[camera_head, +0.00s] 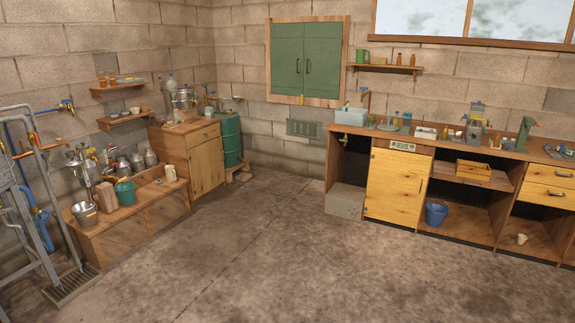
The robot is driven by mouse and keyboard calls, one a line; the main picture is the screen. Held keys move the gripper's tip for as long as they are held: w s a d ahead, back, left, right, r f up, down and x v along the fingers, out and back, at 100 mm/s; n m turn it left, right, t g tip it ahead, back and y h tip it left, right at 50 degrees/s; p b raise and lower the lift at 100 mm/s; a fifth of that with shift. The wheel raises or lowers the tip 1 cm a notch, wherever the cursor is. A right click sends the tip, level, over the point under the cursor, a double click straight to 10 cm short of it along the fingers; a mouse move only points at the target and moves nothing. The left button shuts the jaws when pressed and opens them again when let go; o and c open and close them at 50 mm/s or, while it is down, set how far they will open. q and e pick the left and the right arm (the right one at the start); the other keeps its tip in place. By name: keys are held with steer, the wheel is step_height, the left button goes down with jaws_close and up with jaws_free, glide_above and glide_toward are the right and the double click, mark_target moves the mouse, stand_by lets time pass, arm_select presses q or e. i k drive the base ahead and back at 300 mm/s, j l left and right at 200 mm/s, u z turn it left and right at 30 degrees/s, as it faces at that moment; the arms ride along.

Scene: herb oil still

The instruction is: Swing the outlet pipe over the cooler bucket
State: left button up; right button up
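Neither of my grippers is in view. Metal still-like vessels (83,172) stand at the back of a low wooden bench on the left. A grey metal bucket (85,217) and a teal bucket (125,194) stand on that bench. Another metal pot (184,97) stands on the wooden cabinet by the corner, with thin brass-coloured piping (210,97) beside it, near a green barrel (230,138). The outlet pipe is too small to pick out with certainty. I cannot tell which bucket is the cooler bucket.
A grey metal frame (45,190) and a floor grate (73,284) are at the far left. A long workbench (440,155) with drawers runs along the right, with a blue bucket (436,213) beneath. The concrete floor (270,250) between is clear.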

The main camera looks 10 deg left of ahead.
mark_target(54, 146)
steer(key=i+l+z, duration=0.1)
steer(key=i, duration=0.7)
steer(key=i+l+z, duration=0.1)
steer(key=i, duration=0.75)
steer(key=i+j+u, duration=0.15)
steer(key=i+u, duration=0.3)
steer(key=i+j+u, duration=0.1)
steer(key=u, duration=0.35)
steer(key=i+l+u, duration=0.1)
steer(key=i+u, duration=0.35)
steer(key=i+l+u, duration=0.2)
steer(key=i+u, duration=0.25)
steer(key=i+j+u, duration=0.2)
steer(key=i+u, duration=0.2)
steer(key=i, duration=0.35)
steer(key=i+u, duration=0.35)
steer(key=i, duration=0.45)
